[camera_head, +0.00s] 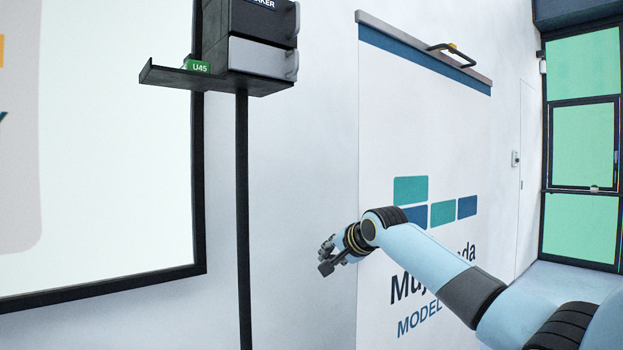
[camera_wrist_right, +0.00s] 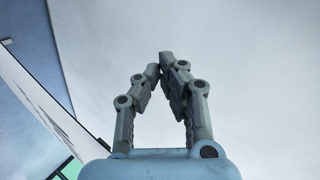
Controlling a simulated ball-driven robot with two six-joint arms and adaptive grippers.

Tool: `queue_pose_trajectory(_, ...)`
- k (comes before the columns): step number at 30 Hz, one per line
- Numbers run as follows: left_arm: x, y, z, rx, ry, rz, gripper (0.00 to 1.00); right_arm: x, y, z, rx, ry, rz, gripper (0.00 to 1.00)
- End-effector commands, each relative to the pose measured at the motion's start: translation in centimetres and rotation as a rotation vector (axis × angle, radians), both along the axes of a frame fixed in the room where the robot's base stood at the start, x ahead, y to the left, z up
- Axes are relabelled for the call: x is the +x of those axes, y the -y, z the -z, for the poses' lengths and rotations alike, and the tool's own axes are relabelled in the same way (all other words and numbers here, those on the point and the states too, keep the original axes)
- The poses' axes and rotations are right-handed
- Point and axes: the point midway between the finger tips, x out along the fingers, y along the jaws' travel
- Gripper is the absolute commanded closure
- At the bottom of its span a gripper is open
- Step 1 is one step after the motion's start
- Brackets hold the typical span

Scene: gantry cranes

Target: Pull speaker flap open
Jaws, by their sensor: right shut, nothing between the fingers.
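The speaker unit (camera_head: 262,20) is a dark box at the top of the head view, cut off by the upper edge, with a label ending in "AKER". A light grey flap or drawer front (camera_head: 256,58) sits below its dark upper part, with a handle (camera_head: 292,65) on the right side. My right gripper (camera_head: 325,262) is well below and to the right of the speaker, apart from it, in front of the white wall. In the right wrist view its fingers (camera_wrist_right: 165,62) meet at the tips with nothing between them. My left gripper is out of view.
The speaker stands on a dark shelf (camera_head: 165,78) with a green U45 tag (camera_head: 199,67), on a black pole (camera_head: 244,220). A large framed screen (camera_head: 100,180) is at left. A roll-up banner (camera_head: 420,130) stands behind my right arm. Space between pole and gripper is free.

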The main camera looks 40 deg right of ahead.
Motion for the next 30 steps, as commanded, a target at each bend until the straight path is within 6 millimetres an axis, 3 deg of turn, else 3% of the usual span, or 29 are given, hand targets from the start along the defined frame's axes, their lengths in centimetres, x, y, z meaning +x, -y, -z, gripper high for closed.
queue_pose_trajectory(1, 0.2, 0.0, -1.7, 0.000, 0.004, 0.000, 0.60, 0.8, 0.2, -8.5, 0.046, 0.085, 0.016, 1.00)
queue_pose_trajectory(2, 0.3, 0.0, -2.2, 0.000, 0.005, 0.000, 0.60, 1.0, 0.1, -12.7, 0.083, 0.129, 0.023, 1.00)
queue_pose_trajectory(3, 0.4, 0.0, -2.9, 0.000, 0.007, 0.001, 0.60, 0.9, -0.1, -18.1, 0.132, 0.185, 0.030, 1.00)
queue_pose_trajectory(6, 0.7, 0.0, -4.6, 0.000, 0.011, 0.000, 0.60, -0.8, -0.9, -30.6, 0.245, 0.309, 0.036, 1.00)
queue_pose_trajectory(9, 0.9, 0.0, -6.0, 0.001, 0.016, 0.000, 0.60, -3.7, -2.0, -40.4, 0.340, 0.403, 0.028, 1.00)
queue_pose_trajectory(12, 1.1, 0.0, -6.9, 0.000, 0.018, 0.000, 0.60, -6.6, -3.0, -47.0, 0.408, 0.468, 0.017, 1.00)
queue_pose_trajectory(15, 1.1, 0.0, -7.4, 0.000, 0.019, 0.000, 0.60, -8.7, -3.7, -50.7, 0.452, 0.505, 0.010, 1.00)
queue_pose_trajectory(20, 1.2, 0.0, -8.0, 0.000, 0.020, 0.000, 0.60, -9.2, -4.1, -52.4, 0.479, 0.520, 0.005, 1.00)
queue_pose_trajectory(30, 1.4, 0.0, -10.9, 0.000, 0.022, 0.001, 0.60, -3.0, -4.1, -52.6, 0.483, 0.518, 0.005, 1.00)
